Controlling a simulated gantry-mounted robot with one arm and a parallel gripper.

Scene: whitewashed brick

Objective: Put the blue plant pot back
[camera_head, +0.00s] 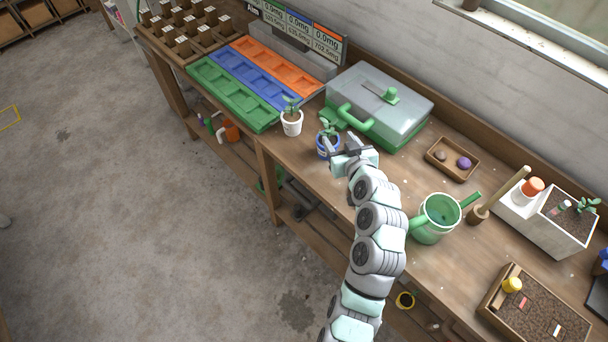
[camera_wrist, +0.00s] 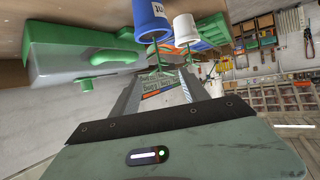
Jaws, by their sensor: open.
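The blue plant pot (camera_head: 326,151) holds a small green plant and stands upright on the bench, in front of the grey and green case. My gripper (camera_head: 342,149) is open right beside it and hides part of its right side. In the wrist view, which is upside down, the blue pot (camera_wrist: 149,18) is at the top, beyond the spread fingers of my gripper (camera_wrist: 162,82). The pot is not held; whether a finger touches it or its plant, I cannot tell. A white plant pot (camera_head: 291,124) with a similar plant stands to its left; it also shows in the wrist view (camera_wrist: 186,28).
Green (camera_head: 232,97), blue (camera_head: 257,83) and orange (camera_head: 282,68) compartment trays lie left of the pots. The lidded case (camera_head: 385,95) stands close behind. A small wooden tray (camera_head: 435,151) and a green watering can (camera_head: 435,222) are to the right. Bare bench lies between them.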

